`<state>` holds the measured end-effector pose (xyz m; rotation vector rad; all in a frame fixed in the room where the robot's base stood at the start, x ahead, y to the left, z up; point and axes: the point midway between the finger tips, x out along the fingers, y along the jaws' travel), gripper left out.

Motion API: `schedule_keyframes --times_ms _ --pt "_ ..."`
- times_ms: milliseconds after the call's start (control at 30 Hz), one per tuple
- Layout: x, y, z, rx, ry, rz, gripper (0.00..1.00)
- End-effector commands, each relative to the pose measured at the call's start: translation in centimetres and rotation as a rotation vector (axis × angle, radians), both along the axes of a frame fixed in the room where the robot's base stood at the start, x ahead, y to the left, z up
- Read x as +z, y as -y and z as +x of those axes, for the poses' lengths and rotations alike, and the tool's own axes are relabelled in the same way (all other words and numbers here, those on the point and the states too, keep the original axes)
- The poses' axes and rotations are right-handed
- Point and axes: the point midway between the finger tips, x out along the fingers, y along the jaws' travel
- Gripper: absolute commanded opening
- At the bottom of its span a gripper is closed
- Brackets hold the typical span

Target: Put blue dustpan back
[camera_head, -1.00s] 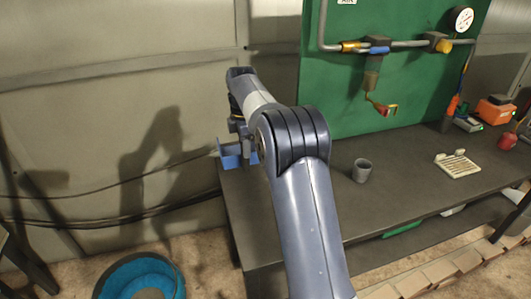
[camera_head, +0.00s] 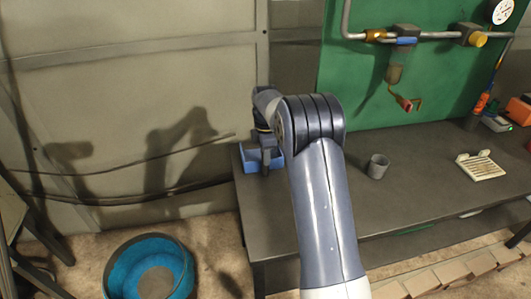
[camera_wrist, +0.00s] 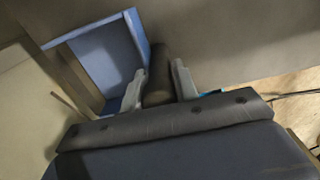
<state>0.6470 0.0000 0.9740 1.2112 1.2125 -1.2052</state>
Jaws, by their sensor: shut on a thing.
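The blue dustpan (camera_head: 251,159) is at the back left corner of the dark workbench (camera_head: 310,205), in front of the wall. I cannot tell whether it touches the bench top. My gripper (camera_head: 267,156) is at the dustpan, partly hidden behind my arm. In the wrist view the two light fingers of my gripper (camera_wrist: 160,85) are shut on the dustpan's dark handle (camera_wrist: 159,70). The blue pan (camera_wrist: 108,58) extends to the left of the fingers there.
A grey cup (camera_head: 378,166) stands on the bench right of my arm. A pale slotted tray (camera_head: 481,166) lies farther right. A green board (camera_head: 350,95) with pipes is behind the bench. A blue bucket (camera_head: 178,262) stands on the floor at left. The bench middle is mostly clear.

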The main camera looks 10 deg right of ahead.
Motion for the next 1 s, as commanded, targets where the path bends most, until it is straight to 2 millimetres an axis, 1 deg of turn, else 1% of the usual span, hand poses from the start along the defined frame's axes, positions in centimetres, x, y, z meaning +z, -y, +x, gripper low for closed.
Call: schedule_keyframes --times_ms 167,267,300,533,767,867,967,1000 --pt "0.1 0.0 0.0 0.000 0.002 0.000 0.00" --pt "-0.2 0.0 0.0 0.000 0.002 0.000 0.00" --pt "-0.2 0.0 0.0 0.000 0.001 0.000 0.31" --pt "-0.1 0.0 0.0 0.000 0.001 0.000 0.49" --pt "-0.1 0.0 0.0 0.000 0.001 0.000 0.50" --pt "0.4 0.0 0.1 0.000 0.003 0.000 0.50" --pt "1.6 0.0 0.1 0.000 0.005 0.000 0.50" --pt "2.3 0.0 0.1 0.000 0.005 0.000 0.50"
